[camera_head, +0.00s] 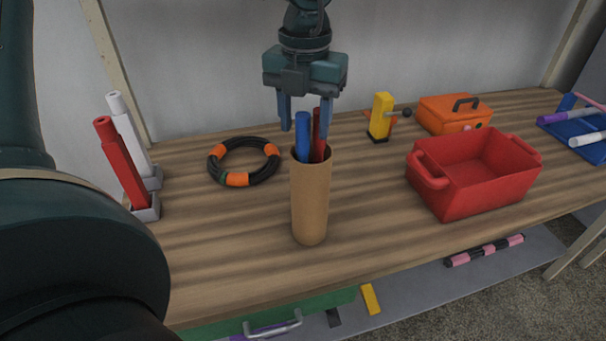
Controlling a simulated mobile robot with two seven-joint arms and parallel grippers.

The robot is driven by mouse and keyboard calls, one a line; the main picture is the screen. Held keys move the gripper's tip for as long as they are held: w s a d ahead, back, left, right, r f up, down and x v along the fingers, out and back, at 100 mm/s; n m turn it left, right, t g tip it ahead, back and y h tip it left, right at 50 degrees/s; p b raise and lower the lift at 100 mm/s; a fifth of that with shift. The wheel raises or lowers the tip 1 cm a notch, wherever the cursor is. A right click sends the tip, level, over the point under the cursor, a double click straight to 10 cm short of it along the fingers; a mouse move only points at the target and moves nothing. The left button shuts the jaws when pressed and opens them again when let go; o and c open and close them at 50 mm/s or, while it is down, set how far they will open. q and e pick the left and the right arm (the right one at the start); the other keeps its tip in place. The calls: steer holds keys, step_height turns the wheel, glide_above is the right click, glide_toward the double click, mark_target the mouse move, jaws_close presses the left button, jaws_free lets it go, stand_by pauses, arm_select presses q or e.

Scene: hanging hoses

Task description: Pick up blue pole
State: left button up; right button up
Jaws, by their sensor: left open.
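The blue pole (302,136) stands upright in a brown cylindrical holder (310,205) in the middle of the wooden table. A dark red pole (318,146) stands beside it in the same holder. The lower parts of both poles are hidden inside the holder. My left gripper (304,122) points down just above the holder, its blue fingers apart. The blue pole's top shows between the two fingers in the picture; I cannot tell whether they touch it. My right gripper is not in view.
A black and orange hose coil (243,178) lies left of the holder. Red (122,165) and white (130,135) poles stand at the left. A red bin (470,190), yellow piece (380,115), orange toolbox (455,113) and blue tray (585,145) are at the right.

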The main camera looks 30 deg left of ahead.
mark_target(302, 151)
arm_select(q)
step_height(302, 151, down, 4)
steer(key=shift+s+a+f+p, duration=0.15)
steer(key=shift+f+p, duration=0.1)
steer(key=shift+p, duration=0.25)
steer(key=shift+s+f, duration=0.1)
steer(key=shift+f, duration=0.05)
steer(key=shift+f, duration=0.15)
steer(key=c, duration=0.5)
jaws_close()
